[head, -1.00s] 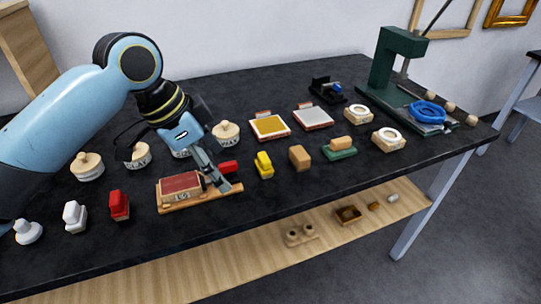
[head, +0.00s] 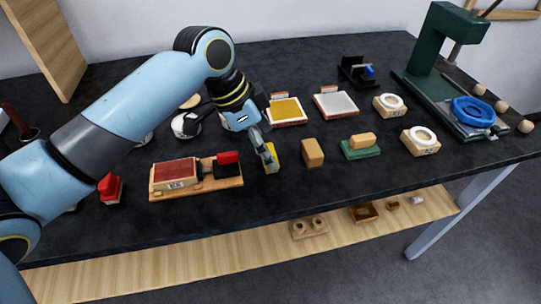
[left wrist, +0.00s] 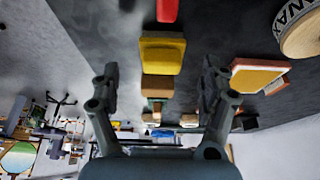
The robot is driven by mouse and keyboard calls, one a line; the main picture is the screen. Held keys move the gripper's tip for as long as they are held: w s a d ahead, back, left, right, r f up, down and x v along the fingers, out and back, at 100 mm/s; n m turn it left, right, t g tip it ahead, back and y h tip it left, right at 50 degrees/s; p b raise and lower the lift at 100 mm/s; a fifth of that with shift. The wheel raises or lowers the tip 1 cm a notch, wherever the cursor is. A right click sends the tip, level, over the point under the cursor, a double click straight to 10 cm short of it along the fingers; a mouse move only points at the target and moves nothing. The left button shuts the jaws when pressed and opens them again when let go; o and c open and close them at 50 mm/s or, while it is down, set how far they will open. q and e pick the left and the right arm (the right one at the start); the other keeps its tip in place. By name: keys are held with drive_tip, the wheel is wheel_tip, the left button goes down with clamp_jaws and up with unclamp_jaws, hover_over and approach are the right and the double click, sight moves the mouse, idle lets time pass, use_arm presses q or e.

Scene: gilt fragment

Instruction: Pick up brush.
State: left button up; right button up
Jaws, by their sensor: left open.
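My left gripper (head: 266,151) is open over a small yellow block-shaped piece (head: 272,158), partly hiding it in the head view. In the left wrist view the yellow piece (left wrist: 162,54) lies ahead, between the lines of the two spread fingers (left wrist: 160,78); I cannot tell whether they touch it. No piece is clearly recognisable as a brush. A tan block (head: 312,152) stands just right of the yellow piece. Further right, a tan grip sits on a green base (head: 360,152). My right gripper is not in view.
A wooden board (head: 197,193) with a red-topped box and a red-and-black piece is left of the gripper. A yellow pad (head: 286,109) and a grey pad (head: 335,103) lie behind. A green press (head: 430,50) stands at right. The black tabletop's front strip is clear.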

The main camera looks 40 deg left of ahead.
use_arm(q)
drive_tip(key=x, duration=0.3)
drive_tip(key=shift+f, duration=0.3)
drive_tip(key=shift+w+f, duration=0.1)
drive_tip(key=c, duration=1.2)
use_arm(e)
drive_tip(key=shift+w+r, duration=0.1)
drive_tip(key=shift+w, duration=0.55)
use_arm(q)
drive_tip(key=shift+c, duration=0.2)
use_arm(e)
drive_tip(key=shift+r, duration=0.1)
